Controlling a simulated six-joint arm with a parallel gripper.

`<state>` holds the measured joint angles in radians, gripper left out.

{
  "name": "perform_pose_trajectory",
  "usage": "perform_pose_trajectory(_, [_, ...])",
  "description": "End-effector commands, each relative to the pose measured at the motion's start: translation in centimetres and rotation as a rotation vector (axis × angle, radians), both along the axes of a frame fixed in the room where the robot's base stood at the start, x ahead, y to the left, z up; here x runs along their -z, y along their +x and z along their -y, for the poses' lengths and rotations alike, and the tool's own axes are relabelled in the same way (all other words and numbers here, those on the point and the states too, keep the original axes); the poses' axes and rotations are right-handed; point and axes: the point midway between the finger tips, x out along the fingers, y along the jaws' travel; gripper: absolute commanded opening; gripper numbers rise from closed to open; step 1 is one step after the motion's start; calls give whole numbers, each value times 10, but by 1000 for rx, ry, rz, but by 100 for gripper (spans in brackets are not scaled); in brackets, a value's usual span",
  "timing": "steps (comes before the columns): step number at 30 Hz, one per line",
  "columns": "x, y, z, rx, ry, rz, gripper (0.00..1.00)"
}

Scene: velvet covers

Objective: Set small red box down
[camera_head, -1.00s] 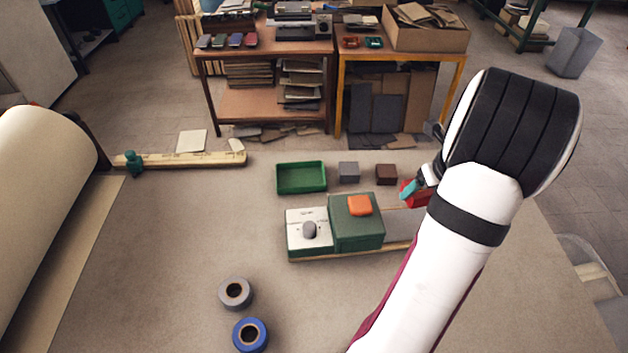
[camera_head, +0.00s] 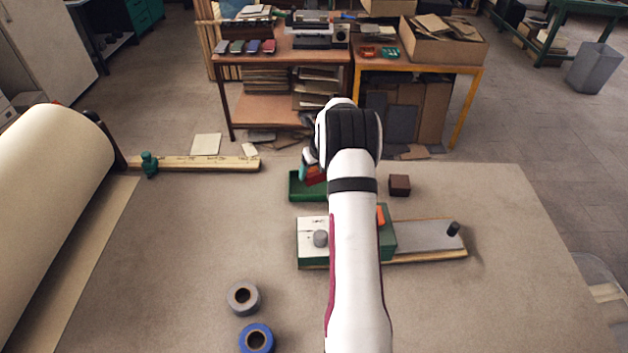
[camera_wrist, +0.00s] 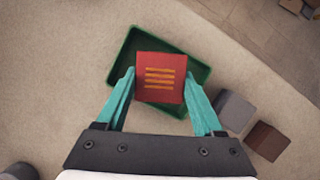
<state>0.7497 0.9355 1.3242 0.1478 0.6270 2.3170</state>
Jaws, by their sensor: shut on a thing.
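The small red box (camera_wrist: 161,78), with yellow stripes on its top, is held between the teal fingers of my gripper (camera_wrist: 160,92) in the wrist view. In the head view the red box (camera_head: 315,175) shows beside my gripper (camera_head: 309,171), partly hidden by my arm. The box is over the green tray (camera_wrist: 121,63), which also shows in the head view (camera_head: 303,194). The tray's visible floor is bare. I cannot tell how high the box is above it.
A grey block (camera_wrist: 234,112) and a brown block (camera_wrist: 267,141) stand beside the tray. The green and white machine (camera_head: 312,240) on its board is nearer, partly behind my arm. Two tape rolls, grey (camera_head: 243,298) and blue (camera_head: 256,339), lie at the front. The table's right side is clear.

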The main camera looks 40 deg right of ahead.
Motion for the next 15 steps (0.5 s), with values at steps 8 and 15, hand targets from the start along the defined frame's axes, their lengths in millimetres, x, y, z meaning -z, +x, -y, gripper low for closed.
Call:
perform_pose_trajectory(8, [40,0,0,1,1,0,5])
perform_pose_trajectory(15, [41,0,0,1,0,0,5])
